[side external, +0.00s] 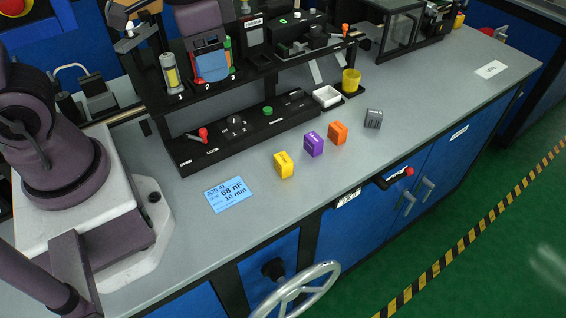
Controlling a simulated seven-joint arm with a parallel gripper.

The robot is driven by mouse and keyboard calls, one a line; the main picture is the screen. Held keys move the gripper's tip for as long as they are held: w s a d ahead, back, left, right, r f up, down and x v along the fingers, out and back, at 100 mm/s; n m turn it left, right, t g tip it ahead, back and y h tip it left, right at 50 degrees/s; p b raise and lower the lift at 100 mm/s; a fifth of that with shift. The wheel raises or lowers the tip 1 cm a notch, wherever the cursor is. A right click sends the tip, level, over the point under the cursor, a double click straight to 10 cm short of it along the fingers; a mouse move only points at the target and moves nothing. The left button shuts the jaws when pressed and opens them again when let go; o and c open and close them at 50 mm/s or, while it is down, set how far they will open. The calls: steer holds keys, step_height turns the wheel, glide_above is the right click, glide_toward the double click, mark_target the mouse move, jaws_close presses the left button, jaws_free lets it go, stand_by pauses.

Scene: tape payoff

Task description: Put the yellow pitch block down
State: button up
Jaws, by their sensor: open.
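The yellow pitch block (284,165) stands on the grey bench top, at the left end of a loose row of blocks. It is clear of the blue job card (228,194) to its lower left, which reads 68 nF and 10 mm. A purple block (313,144) and an orange block (338,132) stand to its upper right, apart from it. Nothing holds or touches the yellow block from above. I cannot make out my gripper's fingers anywhere in this view; parts of my arm show at the left edge.
A grey ribbed block (374,118) stands farther right. Behind the row run a black control strip (222,140) with a red-knobbed lever and green button, a white tray (327,96) and a yellow cup (351,81). The bench's front edge lies close below the blocks.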

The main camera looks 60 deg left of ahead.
steer(key=w+d+f+m+g, duration=0.1)
steer(key=w+d+f+m, duration=0.1)
steer(key=w+f+m, duration=0.3)
steer(key=w+d+f+m+g, duration=0.1)
steer(key=w+d+f+m, duration=0.1)
steer(key=f+m, duration=0.45)
steer(key=m, duration=0.5)
glide_above(286, 163)
steer(key=shift+t, duration=0.3)
steer(key=f, duration=0.9)
steer(key=shift+s+a, duration=0.1)
steer(key=shift+a, duration=0.1)
steer(key=shift+d+f, duration=0.15)
steer(key=shift+f, duration=2.7)
jaws_close()
steer(key=shift+r, duration=0.1)
